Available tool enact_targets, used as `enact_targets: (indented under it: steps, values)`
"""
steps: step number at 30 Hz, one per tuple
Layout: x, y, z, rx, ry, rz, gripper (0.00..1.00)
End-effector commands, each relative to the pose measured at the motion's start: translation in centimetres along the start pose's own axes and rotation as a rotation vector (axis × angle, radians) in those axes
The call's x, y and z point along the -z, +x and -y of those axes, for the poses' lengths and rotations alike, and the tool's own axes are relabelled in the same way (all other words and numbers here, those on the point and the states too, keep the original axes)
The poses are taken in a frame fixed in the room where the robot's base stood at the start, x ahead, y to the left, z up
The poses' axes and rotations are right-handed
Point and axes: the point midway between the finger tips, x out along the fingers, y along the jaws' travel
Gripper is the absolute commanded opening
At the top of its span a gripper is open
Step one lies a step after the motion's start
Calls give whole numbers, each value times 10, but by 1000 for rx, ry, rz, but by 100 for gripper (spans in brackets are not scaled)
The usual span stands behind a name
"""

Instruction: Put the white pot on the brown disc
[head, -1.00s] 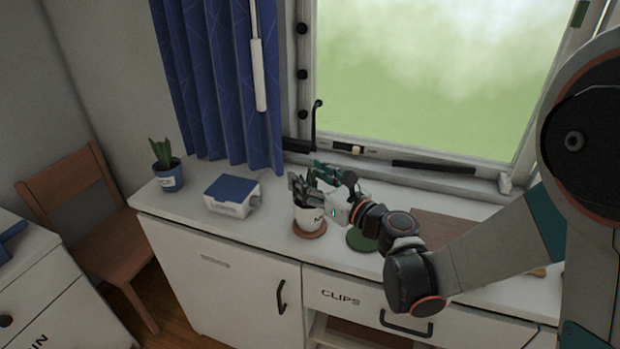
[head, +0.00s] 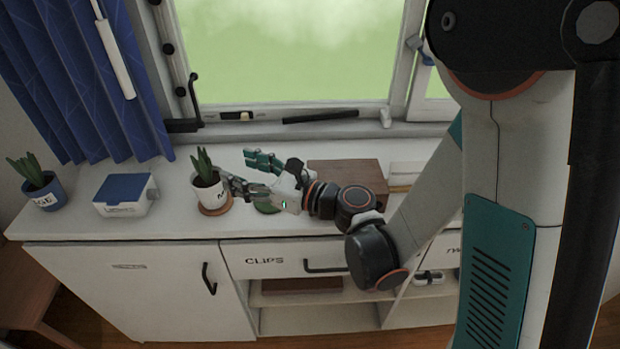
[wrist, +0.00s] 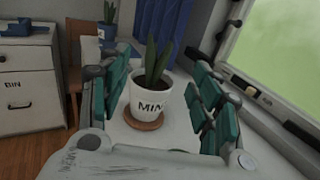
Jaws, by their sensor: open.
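The white pot (head: 208,194) holds a green plant and stands upright on the brown disc (head: 215,210) on the white counter. In the wrist view the pot (wrist: 149,108) carries dark lettering, and the brown disc (wrist: 143,121) shows beneath it. My gripper (head: 246,173) is open just to the right of the pot. In the wrist view its teal fingers (wrist: 160,95) are spread wide, with the pot ahead between them and apart from both.
A green disc (head: 267,208) lies under my gripper. A blue-lidded box (head: 124,195) and a blue potted plant (head: 42,192) stand to the left. A brown box (head: 347,173) stands at the right. The window ledge bounds the counter behind.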

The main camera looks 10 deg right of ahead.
Motion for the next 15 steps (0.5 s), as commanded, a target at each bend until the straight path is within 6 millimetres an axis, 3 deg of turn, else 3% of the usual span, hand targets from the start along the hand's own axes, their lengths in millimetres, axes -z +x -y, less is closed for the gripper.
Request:
enact_targets:
  steps: [7, 15]
  values:
    - [-3, -5, 1, 1, -111, -49, 58]
    - [-7, -40, 5, -47, -656, -304, 58]
